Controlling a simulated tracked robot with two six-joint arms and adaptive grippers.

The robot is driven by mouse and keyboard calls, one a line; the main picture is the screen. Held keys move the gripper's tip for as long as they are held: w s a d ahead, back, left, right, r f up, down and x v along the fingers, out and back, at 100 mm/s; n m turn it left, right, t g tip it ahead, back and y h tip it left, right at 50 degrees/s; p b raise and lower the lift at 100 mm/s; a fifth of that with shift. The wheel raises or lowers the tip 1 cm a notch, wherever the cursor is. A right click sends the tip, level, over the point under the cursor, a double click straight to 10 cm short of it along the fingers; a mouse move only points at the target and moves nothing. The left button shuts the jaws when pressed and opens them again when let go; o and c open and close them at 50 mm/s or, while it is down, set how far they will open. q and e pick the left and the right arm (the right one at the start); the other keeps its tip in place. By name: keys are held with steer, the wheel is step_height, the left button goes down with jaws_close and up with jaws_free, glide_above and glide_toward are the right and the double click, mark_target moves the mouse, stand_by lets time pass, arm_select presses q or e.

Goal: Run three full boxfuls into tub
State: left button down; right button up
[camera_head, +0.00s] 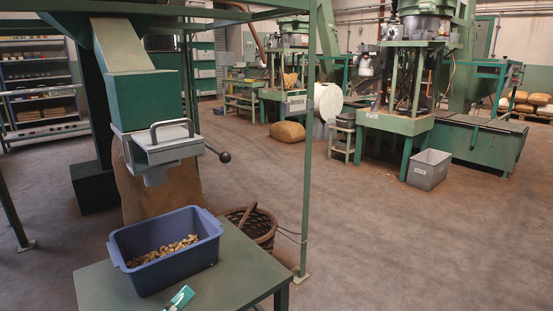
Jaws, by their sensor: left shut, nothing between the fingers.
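A blue tub (170,279) stands on the green table (244,262), upright, with a layer of brown nuts (163,251) on its floor. Above and behind it hangs a green hopper (147,101). A grey metal box (165,152) with an arched handle (172,124) is under the hopper's lower end, with a short spout on its underside. I cannot see inside this box. A black lever with a ball end (224,157) sticks out to its right. I can make out neither gripper in the head view.
A teal and white item (180,298) lies at the table's front, cut off by the frame. A wicker basket (259,228) stands behind the table, near a green post (308,180). A grey bin (429,170) stands farther right.

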arm_select(q)
steer(key=s+d+f+n+g+y, duration=0.1)
steer(key=d+f+g+y, duration=0.15)
steer(key=f, duration=0.75)
steer(key=s+d+f+n+g+y, duration=0.1)
steer(key=f+g, duration=0.2)
steer(key=f, duration=0.6)
steer(key=s+d+f+g+y, duration=0.1)
steer(key=d+f+g+y, duration=0.1)
steer(key=f, duration=0.8)
steer(key=s+f+m+g+y+p, duration=0.1)
steer(key=s+f+m+g, duration=0.1)
steer(key=s+f+g, duration=0.55)
steer(key=s+f+m+g+y, duration=0.15)
steer(key=s+f, duration=0.35)
steer(key=s, duration=0.5)
step_height(320, 180, up, 38)
steer(key=p, duration=3.7)
steer(key=shift+w+a+r+p, duration=0.15)
steer(key=shift+w+p, duration=0.2)
steer(key=shift+n, duration=0.25)
